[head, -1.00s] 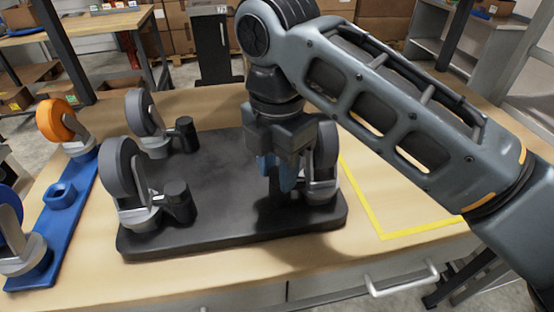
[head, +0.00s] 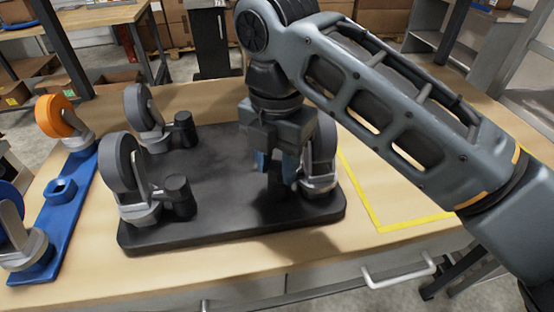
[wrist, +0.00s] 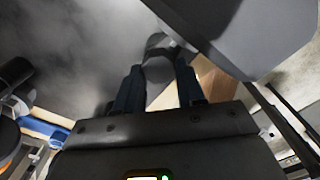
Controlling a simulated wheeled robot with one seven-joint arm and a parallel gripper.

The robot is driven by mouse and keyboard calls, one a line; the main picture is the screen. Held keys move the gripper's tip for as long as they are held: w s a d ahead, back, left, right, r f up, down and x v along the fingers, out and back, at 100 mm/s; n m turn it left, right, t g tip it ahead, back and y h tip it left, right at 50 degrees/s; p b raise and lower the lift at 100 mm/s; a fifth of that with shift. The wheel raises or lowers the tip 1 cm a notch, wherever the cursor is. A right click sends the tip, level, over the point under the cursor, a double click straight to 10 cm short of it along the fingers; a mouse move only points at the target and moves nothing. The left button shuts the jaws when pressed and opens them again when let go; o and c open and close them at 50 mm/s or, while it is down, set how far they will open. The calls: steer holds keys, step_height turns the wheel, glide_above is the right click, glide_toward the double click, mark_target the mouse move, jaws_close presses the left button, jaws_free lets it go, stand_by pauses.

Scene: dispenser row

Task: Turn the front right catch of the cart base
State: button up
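The cart base (head: 225,225) is a black plate on the bench with grey caster wheels. The front right caster (head: 320,180) stands at the plate's right side, partly behind my gripper. My gripper (head: 275,172) points down just left of this caster, its two blue fingers apart. The front right catch (head: 277,188) shows as a dark post at and below the fingertips, mostly hidden. In the wrist view my gripper (wrist: 160,82) has a grey rounded part between its fingers; contact is unclear. The front left catch (head: 178,190) is a dark knob beside its caster (head: 122,170).
A blue strip (head: 55,215) with an orange-wheeled caster (head: 62,118) and a blue-wheeled caster lies at the left. Another grey caster (head: 142,112) with a dark catch stands at the plate's back left. Yellow tape marks free bench (head: 395,190) at the right.

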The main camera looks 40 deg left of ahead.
mark_target(277, 168)
steer(key=o, duration=0.4)
steer(key=shift+r, duration=0.1)
step_height(277, 168, up, 8)
steer(key=shift+f, duration=0.2)
stand_by(0.6)
